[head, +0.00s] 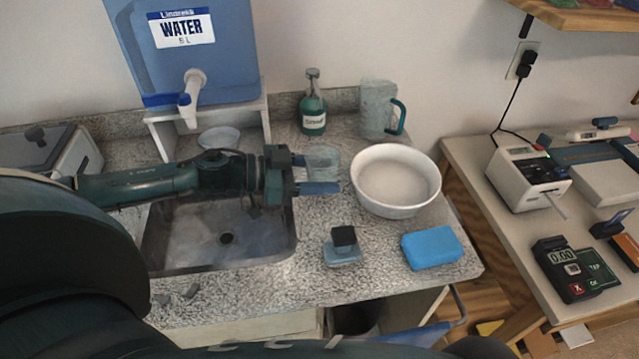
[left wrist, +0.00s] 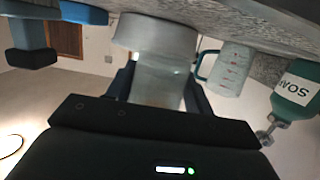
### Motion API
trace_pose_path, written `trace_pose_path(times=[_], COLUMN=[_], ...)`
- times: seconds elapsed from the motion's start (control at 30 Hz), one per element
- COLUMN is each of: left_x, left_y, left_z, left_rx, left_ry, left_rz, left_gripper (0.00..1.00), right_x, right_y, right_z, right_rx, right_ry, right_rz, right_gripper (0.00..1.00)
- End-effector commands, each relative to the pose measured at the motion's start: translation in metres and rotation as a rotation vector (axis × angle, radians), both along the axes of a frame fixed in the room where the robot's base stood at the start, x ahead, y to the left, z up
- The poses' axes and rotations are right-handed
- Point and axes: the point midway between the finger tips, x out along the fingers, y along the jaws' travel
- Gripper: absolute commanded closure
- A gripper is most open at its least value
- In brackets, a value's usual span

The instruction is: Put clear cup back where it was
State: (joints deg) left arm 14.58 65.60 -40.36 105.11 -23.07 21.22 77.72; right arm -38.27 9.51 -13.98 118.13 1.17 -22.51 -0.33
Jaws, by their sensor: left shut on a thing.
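The clear cup (head: 323,162) is between the fingers of my left gripper (head: 318,172), over the counter just left of the white bowl. My left gripper is shut on it. In the left wrist view the cup (left wrist: 158,82) shows between the two fingers, in front of the bowl. Whether the cup's base touches the counter cannot be told. My right gripper is not in view.
A white bowl (head: 395,178) stands right of the cup. A measuring jug (head: 378,110) and a green soap bottle (head: 313,108) stand behind. The sink (head: 220,245) and water dispenser (head: 205,50) are left.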

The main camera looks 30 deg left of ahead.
Motion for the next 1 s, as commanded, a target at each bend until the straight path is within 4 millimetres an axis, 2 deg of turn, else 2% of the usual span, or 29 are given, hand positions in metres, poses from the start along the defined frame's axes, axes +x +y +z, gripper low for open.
trace_pose_path(times=[0.27, 0.63, 0.67, 0.9, 1.0], left_x=[0.000, 0.000, -0.001, -0.001, -0.001], left_y=[0.000, 0.000, 0.000, 0.000, 0.000], left_z=[-0.033, -0.038, -0.038, -0.038, -0.037], left_rx=[-0.002, -0.001, -0.001, 0.000, 0.001], left_ry=[0.002, 0.001, 0.001, 0.001, 0.001], left_rz=[0.002, -0.001, -0.001, 0.000, 0.000], left_gripper=[0.72, 0.72, 0.47, 0.28, 0.26], right_x=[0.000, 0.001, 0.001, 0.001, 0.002], right_y=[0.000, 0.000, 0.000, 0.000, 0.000], right_z=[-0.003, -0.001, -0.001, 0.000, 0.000], right_rx=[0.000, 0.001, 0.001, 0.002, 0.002], right_ry=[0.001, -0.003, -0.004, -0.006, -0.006], right_rz=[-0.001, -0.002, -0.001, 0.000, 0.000], right_gripper=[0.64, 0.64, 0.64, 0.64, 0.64])
